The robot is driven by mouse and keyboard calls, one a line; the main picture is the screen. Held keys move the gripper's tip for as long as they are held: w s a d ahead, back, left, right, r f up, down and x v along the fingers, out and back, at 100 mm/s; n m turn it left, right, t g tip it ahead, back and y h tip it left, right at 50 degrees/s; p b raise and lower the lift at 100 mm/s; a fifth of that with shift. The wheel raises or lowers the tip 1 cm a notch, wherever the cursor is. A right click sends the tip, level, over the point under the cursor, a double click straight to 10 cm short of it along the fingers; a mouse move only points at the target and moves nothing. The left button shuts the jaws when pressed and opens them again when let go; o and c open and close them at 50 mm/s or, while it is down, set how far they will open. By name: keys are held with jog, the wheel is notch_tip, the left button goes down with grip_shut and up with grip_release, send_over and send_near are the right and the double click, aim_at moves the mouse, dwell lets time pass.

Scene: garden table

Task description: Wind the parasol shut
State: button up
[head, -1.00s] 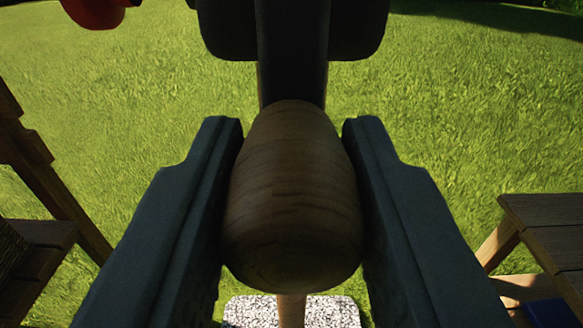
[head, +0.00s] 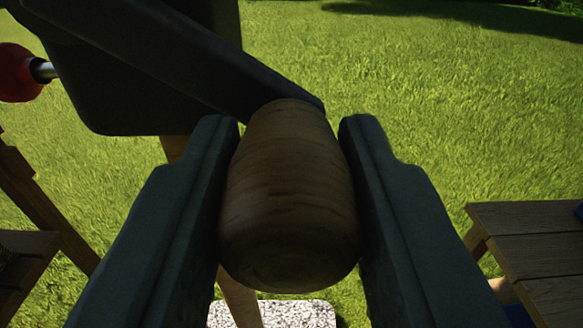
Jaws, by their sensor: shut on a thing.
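The wooden crank knob (head: 288,200) is between the two dark fingers of my gripper (head: 288,190), which is shut on it. A dark crank arm (head: 215,65) runs from the knob up and left to a dark housing (head: 120,90) at the upper left. A wooden pole (head: 240,300) shows in part below the housing and behind the knob. A red ball on a short metal rod (head: 20,72) sticks out at the housing's left. The parasol's canopy is not in view.
A slatted wooden table (head: 535,245) stands at the right, with something blue beside it. Wooden furniture (head: 45,215) stands at the left. A pale speckled base slab (head: 300,314) lies below. Open grass (head: 430,110) fills the back.

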jog(key=r, duration=0.1)
jog(key=d+r, duration=0.1)
jog(key=r, duration=0.1)
jog(key=shift+d+r, duration=0.1)
jog(key=shift+r, duration=1.4)
jog(key=shift+a+r, duration=0.25)
jog(key=shift+r, duration=0.4)
jog(key=shift+a+r, duration=0.2)
jog(key=shift+r, duration=0.4)
jog(key=shift+a+r, duration=0.75)
jog(key=shift+r, duration=0.25)
jog(key=shift+a+r, duration=1)
jog(key=shift+a, duration=3.4)
jog(key=shift+a+f, duration=2.75)
jog(key=shift+f, duration=0.4)
notch_tip(320, 180, down, 8)
jog(key=d, duration=0.3)
jog(key=d+f, duration=0.1)
jog(key=d, duration=0.7)
jog(key=shift+f, duration=0.3)
